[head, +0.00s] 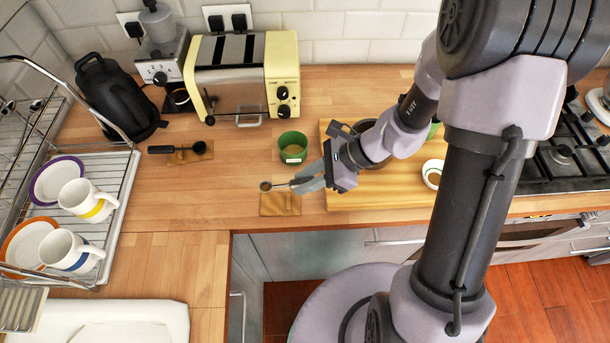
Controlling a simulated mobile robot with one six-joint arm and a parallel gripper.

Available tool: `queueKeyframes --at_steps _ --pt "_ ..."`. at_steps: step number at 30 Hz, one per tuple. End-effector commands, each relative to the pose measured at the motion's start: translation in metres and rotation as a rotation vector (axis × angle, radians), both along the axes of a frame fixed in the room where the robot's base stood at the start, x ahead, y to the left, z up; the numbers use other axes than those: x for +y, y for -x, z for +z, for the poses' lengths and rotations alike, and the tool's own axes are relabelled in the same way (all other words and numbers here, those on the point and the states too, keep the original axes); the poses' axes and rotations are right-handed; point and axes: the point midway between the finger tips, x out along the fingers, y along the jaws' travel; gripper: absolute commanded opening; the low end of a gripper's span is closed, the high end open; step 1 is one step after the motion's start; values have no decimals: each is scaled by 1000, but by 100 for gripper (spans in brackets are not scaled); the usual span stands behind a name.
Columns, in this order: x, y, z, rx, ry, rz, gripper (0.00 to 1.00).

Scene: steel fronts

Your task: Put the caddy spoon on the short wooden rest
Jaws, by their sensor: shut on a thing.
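The caddy spoon (267,186) is a small metal spoon with a round bowl, in the head view. My gripper (299,182) is shut on its handle end, and the bowl points left. A small, light wooden rest (282,206) lies near the counter's front edge. The spoon's bowl appears over the rest's back left part; I cannot tell whether it touches the rest. The fingers hide the handle's end.
Another wooden rest (203,153) holds a black-handled scoop (170,149). A green cup (293,147) stands just behind my gripper. A wooden board (370,198) lies to the right under my arm. A yellow toaster (240,82) stands behind.

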Motion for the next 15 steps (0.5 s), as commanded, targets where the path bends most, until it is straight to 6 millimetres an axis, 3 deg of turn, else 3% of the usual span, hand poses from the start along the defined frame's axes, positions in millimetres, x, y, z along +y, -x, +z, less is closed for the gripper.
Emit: queueKeyframes --at_steps 11,15 --pt "-1 0 -1 3 -2 -13 0" --pt "-1 0 -11 3 -3 -12 0"
